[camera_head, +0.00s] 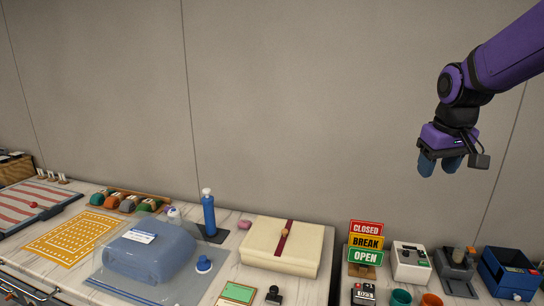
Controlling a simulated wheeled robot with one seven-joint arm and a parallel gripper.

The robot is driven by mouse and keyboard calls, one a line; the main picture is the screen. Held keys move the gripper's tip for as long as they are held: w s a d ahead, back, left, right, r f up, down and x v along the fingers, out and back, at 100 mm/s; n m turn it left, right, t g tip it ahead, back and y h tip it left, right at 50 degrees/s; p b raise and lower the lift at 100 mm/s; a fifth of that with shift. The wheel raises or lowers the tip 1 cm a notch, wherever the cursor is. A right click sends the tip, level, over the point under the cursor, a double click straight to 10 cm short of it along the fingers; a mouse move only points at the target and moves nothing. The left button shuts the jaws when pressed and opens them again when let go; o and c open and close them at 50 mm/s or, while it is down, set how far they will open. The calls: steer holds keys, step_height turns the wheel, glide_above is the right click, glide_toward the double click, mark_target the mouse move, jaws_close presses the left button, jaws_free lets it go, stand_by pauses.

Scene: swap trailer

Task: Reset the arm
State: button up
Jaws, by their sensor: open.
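My gripper (440,167) is at the upper right, at the end of my purple arm. It hangs in the air in front of the grey wall, well above the counter. Its two blue fingertips point down and stand apart. It is open with nothing between the fingers. It touches nothing.
The counter below holds a blue bag (150,252), a blue bottle (208,212), a cream box (281,245), a sign stack (366,242), a white device (411,262) and a blue bin (508,275). A yellow grid mat (72,238) lies left. The air around my gripper is clear.

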steer(key=s+a+r+t, duration=0.1)
steer(key=s+a, duration=0.1)
steer(key=s, duration=0.9)
steer(key=s+a+r+m+t, duration=0.1)
steer(key=s+a, duration=0.2)
steer(key=s, duration=0.9)
steer(key=shift+y, duration=0.4)
